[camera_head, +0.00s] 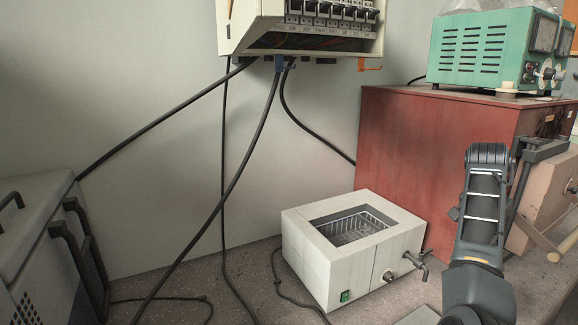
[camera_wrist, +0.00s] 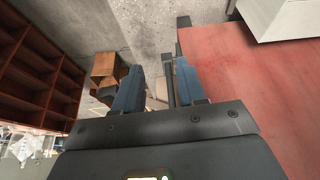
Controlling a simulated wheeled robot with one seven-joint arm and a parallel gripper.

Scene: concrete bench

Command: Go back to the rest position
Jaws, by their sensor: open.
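My gripper (camera_wrist: 158,88) is open in the wrist view. Its two blue finger pads stand apart with nothing held between them. In the head view my arm rises at the right, in front of the red cabinet (camera_head: 400,140), with its dark end beside the cabinet's front right edge. The fingertips are hard to make out there. The red surface (camera_wrist: 245,95) fills the right of the wrist view, close to the right finger.
A white bath with a wire basket (camera_head: 335,270) stands on the concrete bench (camera_head: 235,275). A green instrument (camera_head: 480,50) sits on the cabinet. Black cables hang from the wall panel (camera_head: 300,45). A grey case (camera_head: 40,250) is at left. A brown shelf (camera_wrist: 35,65) shows in the wrist view.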

